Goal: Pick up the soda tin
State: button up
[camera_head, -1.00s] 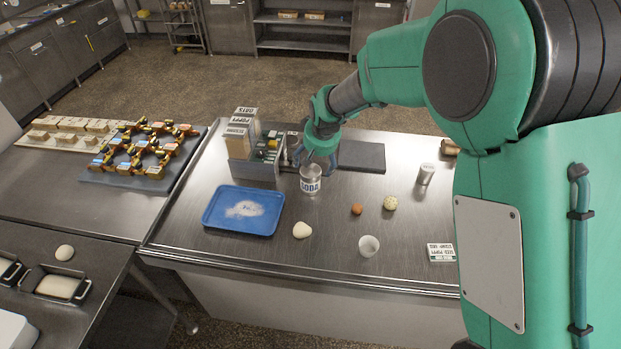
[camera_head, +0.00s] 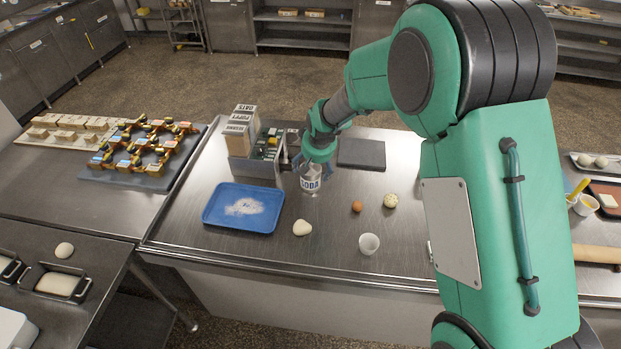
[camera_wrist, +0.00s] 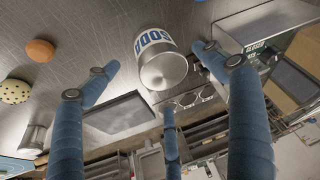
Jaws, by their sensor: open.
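The soda tin (camera_head: 310,183) is a silvery can with a blue "SODA" label, standing upright on the steel table. My gripper (camera_head: 314,170) is right above and around its top in the head view, with blue fingers on either side. In the wrist view the tin (camera_wrist: 160,62) lies between the open blue fingers (camera_wrist: 155,85), with gaps visible between fingers and tin. The tin's top is partly hidden by my gripper in the head view.
A rack with boxes (camera_head: 254,165) stands close left of the tin. A blue tray (camera_head: 222,216) with flour, a dough piece (camera_head: 302,228), a white cup (camera_head: 369,244), a brown ball (camera_head: 357,207) and a speckled ball (camera_head: 390,200) lie nearby. A dark slab (camera_head: 362,153) is behind.

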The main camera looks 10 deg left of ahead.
aim_at(310, 166)
jog(key=shift+x, duration=0.85)
jog(key=shift+x, duration=2.65)
jog(key=shift+r, duration=0.1)
jog(key=shift+c, duration=0.6)
jog(key=shift+a, duration=0.1)
jog(key=c, duration=1.4)
jog(key=shift+r, duration=0.1)
jog(key=shift+r, duration=0.4)
notch_tip(310, 166, up, 3)
jog(key=s+d, duration=0.2)
jog(key=s, duration=0.3)
jog(key=s+d, duration=0.2)
jog(key=s, duration=0.2)
jog(key=s+d+r, duration=0.1)
jog(key=s+d, duration=0.1)
jog(key=s, duration=0.3)
jog(key=shift+s+d, duration=0.1)
jog(key=shift+s, duration=0.25)
